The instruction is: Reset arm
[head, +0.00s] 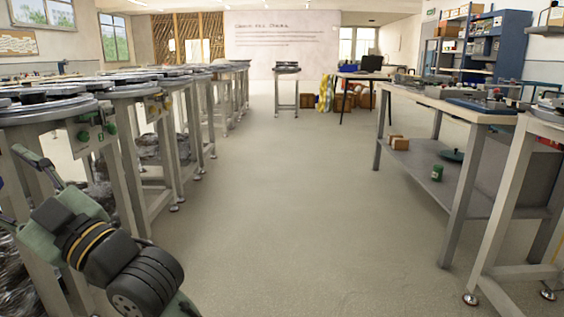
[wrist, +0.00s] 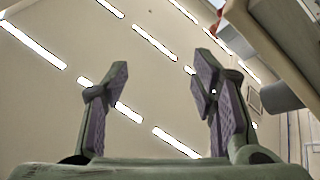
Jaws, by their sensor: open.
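My gripper (wrist: 158,92) shows in the wrist view with its two fingers spread wide apart. Nothing is between the fingers. Behind them are the ceiling and its bright strip lights, so the wrist camera faces upward. In the head view, part of my green and black arm (head: 95,245) shows at the lower left, close to the row of stands. My fingertips do not show in the head view.
A row of round-topped metal stands (head: 125,90) lines the left. A workbench (head: 440,101) with a lower shelf (head: 430,173) is on the right. The floor (head: 290,190) between is clear.

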